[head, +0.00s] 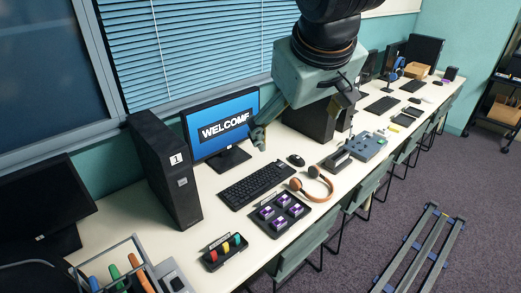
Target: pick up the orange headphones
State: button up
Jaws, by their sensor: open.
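The orange headphones (312,184) lie on the white desk (238,221) near its front edge, right of the keyboard and behind the tray of purple items.
A black keyboard (257,185) and mouse (295,160) lie beside the headphones. A black tray (281,233) with purple items is in front. A monitor (222,124) and a black tower (165,168) stand behind. A grey device (368,146) sits to the right. Chairs (300,243) line the desk's front.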

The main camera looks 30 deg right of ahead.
jog(key=w+d+f+n+t+h, duration=0.1)
jog(key=w+d+f, duration=0.2)
jog(key=w+d, duration=0.5)
jog(key=w+d+f, duration=0.4)
jog(key=w+d, duration=0.3)
jog(key=w, duration=0.1)
jog(key=w+d+f+n+t, duration=0.2)
jog(key=w+d+f, duration=0.6)
jog(key=d+f, duration=0.45)
jog(key=t+y, duration=0.4)
jog(key=y, duration=0.3)
send_over(331, 196)
jog(key=f, duration=2.8)
jog(key=shift+w+d+f+b, duration=0.1)
jog(key=shift+w+f+b, duration=0.25)
jog(key=shift+s+f+t, duration=0.4)
jog(key=shift+s+t, duration=0.05)
jog(key=shift+t, duration=0.05)
jog(key=shift+w, duration=0.1)
jog(key=shift+b+x, duration=0.4)
jog(key=shift+x, duration=3.9)
